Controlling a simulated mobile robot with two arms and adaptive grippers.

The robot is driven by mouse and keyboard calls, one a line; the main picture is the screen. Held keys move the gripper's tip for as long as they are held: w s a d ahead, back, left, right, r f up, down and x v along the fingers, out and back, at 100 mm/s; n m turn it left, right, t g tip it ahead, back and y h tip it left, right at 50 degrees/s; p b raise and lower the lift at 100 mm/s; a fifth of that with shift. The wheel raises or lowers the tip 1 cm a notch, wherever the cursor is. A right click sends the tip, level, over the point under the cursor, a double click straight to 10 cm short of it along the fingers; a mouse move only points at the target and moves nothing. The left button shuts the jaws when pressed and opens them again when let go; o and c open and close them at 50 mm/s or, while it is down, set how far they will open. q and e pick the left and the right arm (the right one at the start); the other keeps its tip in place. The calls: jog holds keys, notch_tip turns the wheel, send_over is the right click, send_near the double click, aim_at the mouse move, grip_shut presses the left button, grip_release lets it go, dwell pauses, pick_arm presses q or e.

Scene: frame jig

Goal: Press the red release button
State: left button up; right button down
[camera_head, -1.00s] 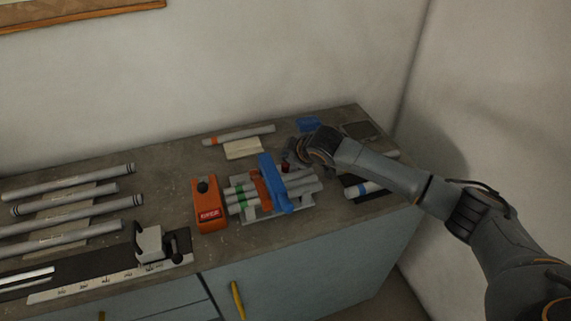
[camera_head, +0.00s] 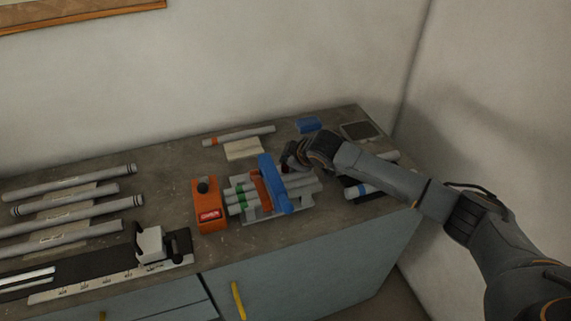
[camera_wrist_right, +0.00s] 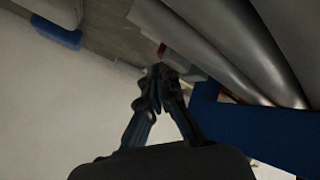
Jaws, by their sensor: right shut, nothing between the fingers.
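The frame jig (camera_head: 272,216) stands near the counter's front edge, with several grey tubes (camera_head: 302,181) in it and a blue clamp bar (camera_head: 273,184) across them. My right gripper (camera_head: 288,160) is at the jig's back side, shut and empty. In the right wrist view its fingertips (camera_wrist_right: 166,70) meet just below a small red part (camera_wrist_right: 162,49), which looks like the red release button, beside the tubes. I cannot tell whether they touch. In the head view the gripper hides the button. My left gripper is not in view.
An orange device (camera_head: 209,207) with a black knob stands left of the jig. A blue block (camera_head: 308,125) and a dark-topped tray (camera_head: 360,131) lie behind my right arm. Several loose tubes (camera_head: 70,186) and a measuring rail (camera_head: 110,284) fill the left. A wall stands at right.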

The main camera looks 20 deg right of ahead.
jog(key=shift+f, duration=0.55)
dwell(0.9)
jog(key=shift+r, duration=0.15)
jog(key=shift+r+p, duration=0.85)
jog(key=shift+p, duration=0.1)
notch_tip(320, 180, up, 5)
jog(key=p, duration=0.5)
jog(key=shift+r, duration=0.1)
jog(key=shift+f, duration=0.2)
